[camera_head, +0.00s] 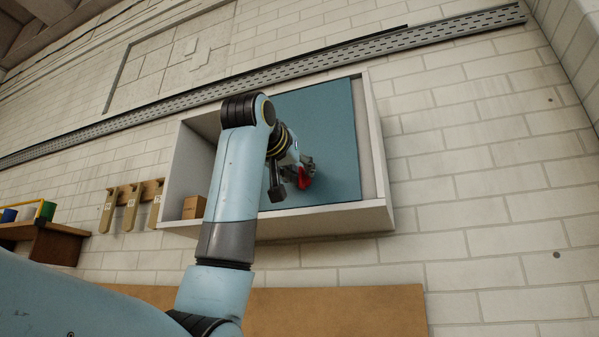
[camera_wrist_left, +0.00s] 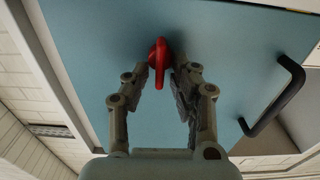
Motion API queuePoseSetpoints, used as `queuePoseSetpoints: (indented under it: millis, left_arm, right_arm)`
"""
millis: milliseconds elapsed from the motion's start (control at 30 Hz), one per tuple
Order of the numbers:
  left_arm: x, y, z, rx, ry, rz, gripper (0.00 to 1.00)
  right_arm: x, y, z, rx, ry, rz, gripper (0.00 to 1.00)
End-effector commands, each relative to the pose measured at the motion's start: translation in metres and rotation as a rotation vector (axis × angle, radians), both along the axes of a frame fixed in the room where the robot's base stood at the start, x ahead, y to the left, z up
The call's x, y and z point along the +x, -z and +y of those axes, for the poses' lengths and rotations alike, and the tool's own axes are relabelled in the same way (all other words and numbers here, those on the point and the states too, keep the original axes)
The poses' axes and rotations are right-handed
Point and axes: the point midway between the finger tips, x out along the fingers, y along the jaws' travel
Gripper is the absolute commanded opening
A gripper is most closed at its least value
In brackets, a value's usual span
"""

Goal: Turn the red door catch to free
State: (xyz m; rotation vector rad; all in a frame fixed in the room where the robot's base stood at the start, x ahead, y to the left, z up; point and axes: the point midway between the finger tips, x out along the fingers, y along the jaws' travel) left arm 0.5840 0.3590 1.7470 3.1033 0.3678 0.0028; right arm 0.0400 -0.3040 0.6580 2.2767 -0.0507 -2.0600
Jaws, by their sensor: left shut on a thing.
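The red door catch (camera_head: 305,179) sits on the blue door (camera_head: 325,130) of a white wall cabinet, near the door's lower part. In the left wrist view the catch (camera_wrist_left: 160,52) shows as a round knob with a lever pointing down the picture, toward my gripper. My left gripper (camera_wrist_left: 164,75) has one finger on each side of the lever and is shut on it. In the head view my left gripper (camera_head: 299,170) is partly hidden behind its own arm. My right gripper is not in view.
A black bar handle (camera_wrist_left: 275,100) stands out from the door beside the catch. The cabinet's left part is open, with a small cardboard box (camera_head: 194,207) inside. Wooden pegs (camera_head: 132,204) hang on the brick wall, and a shelf (camera_head: 50,241) holds colored items at far left.

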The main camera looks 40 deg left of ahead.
Motion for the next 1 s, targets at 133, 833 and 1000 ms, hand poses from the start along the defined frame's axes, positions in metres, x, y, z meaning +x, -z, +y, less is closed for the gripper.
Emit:
queuePoseSetpoints:
  millis: [133, 833, 1000]
  left_arm:
    - [0.000, -0.001, 0.000, 0.000, 0.000, -0.001, 0.32]
    - [-0.082, -0.001, -0.020, 0.002, 0.001, -0.005, 0.32]
    - [-0.107, -0.001, -0.026, 0.002, 0.001, -0.003, 0.32]
  right_arm:
    - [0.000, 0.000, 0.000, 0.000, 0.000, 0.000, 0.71]
    - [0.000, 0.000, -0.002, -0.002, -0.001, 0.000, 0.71]
    - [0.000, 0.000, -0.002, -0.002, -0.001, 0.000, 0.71]
